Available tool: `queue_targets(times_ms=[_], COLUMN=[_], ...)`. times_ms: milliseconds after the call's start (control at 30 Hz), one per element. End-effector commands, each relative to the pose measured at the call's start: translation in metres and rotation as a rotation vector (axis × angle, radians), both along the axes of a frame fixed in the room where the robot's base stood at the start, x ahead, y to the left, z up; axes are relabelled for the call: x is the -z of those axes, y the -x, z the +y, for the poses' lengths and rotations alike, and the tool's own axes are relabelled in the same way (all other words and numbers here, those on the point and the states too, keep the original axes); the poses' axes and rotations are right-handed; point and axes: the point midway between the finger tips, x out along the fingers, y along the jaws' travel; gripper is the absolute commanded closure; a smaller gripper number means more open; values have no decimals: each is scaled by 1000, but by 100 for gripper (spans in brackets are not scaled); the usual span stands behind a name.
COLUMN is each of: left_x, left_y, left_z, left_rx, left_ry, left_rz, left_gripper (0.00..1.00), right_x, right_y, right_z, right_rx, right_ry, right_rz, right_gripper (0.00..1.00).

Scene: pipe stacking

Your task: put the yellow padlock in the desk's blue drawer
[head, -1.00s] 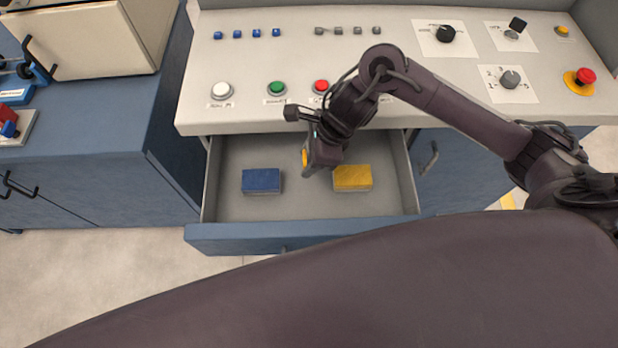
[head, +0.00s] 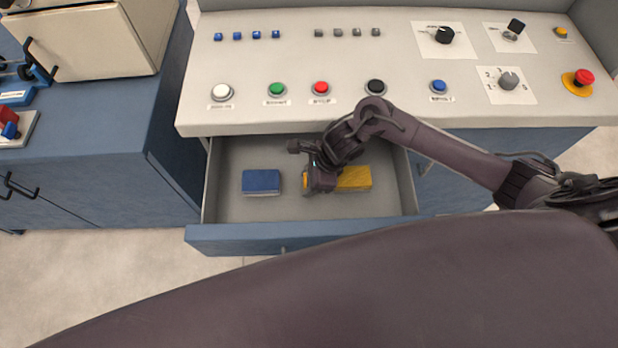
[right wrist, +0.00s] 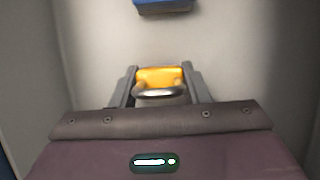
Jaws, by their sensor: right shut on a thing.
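The desk's blue drawer (head: 225,234) is pulled open below the control panel, with a grey inside. My right gripper (head: 309,188) is inside the drawer's opening, pointing down between a blue block and a yellow block. It is shut on the yellow padlock (head: 305,183), of which only a small part shows at the fingertips. In the right wrist view the padlock (right wrist: 160,76) sits between the two fingers, its silver shackle toward the palm. I cannot tell whether the padlock touches the drawer floor. My left gripper is not in view.
In the drawer lie a blue block (head: 261,181) and a yellow block (head: 354,178), partly hidden by my gripper. The control panel (head: 300,62) with buttons and knobs overhangs the drawer's back. The drawer floor's front strip is free.

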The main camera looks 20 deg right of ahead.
Motion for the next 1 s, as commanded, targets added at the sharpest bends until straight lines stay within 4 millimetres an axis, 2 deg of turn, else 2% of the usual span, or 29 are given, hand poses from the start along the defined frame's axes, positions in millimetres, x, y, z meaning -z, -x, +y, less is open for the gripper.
queue_targets(times_ms=[167,200,333,600,733,767,1000], left_x=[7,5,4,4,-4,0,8], left_y=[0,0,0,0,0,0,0], left_z=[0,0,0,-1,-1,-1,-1], left_rx=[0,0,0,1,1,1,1], left_ry=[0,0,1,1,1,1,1], left_rz=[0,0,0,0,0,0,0], left_gripper=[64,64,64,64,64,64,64], right_x=[5,3,3,2,-4,-6,-51], right_y=[0,0,0,0,0,-1,5], right_z=[0,0,0,0,0,-3,-21], right_rx=[0,0,1,1,0,0,-1], right_ry=[0,0,0,0,-1,0,2], right_rz=[0,0,0,0,0,-3,-7], right_gripper=[83,53,37,37,37,37,37])
